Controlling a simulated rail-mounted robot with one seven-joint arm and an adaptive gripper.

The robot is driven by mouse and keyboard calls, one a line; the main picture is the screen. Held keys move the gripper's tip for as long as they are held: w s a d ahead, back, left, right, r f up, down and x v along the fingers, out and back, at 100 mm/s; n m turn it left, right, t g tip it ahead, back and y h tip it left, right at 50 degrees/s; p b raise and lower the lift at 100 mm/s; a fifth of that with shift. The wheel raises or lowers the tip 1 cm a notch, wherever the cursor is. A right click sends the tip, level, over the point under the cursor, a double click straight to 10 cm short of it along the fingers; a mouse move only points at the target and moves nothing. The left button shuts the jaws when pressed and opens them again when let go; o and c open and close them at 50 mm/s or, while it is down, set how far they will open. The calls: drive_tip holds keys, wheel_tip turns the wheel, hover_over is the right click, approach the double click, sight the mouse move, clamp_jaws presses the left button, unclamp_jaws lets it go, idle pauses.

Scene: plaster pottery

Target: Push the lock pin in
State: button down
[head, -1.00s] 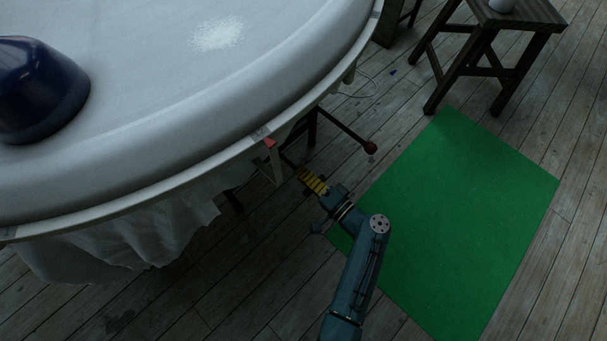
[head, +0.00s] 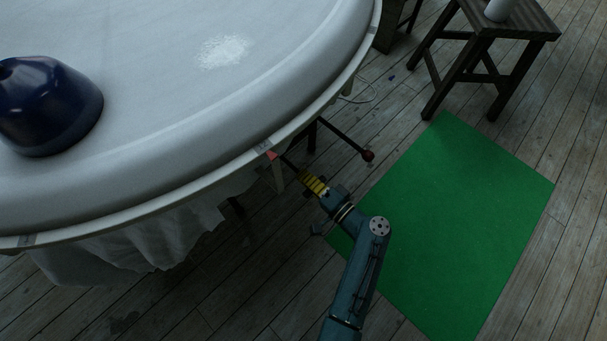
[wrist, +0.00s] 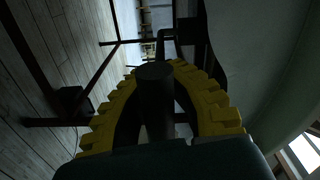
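My gripper (head: 303,172) has yellow ribbed fingers and is just below the rim of the big white round table (head: 150,195), near a small red tab (head: 271,155). In the wrist view, the yellow fingers (wrist: 155,68) curve in from both sides. A dark round-ended cylinder (wrist: 155,85) stands between them and hides where their tips come together. I cannot tell whether they grip it, nor whether it is the lock pin. No lock pin can be made out for certain in the head view; the area under the rim is dark.
White cloth (head: 150,235) hangs below the rim. A green mat (head: 450,220) lies on the floor. A wooden stool (head: 500,55) stands at the upper right.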

drive_tip(key=shift+w+r, duration=0.1)
drive_tip(key=shift+r, duration=0.4)
drive_tip(key=c, duration=1.2)
unclamp_jaws()
drive_tip(key=shift+f, duration=0.1)
drive_tip(key=shift+o, duration=0.4)
drive_tip(key=shift+f, duration=0.1)
drive_tip(key=shift+d, duration=0.1)
drive_tip(key=v, duration=1.2)
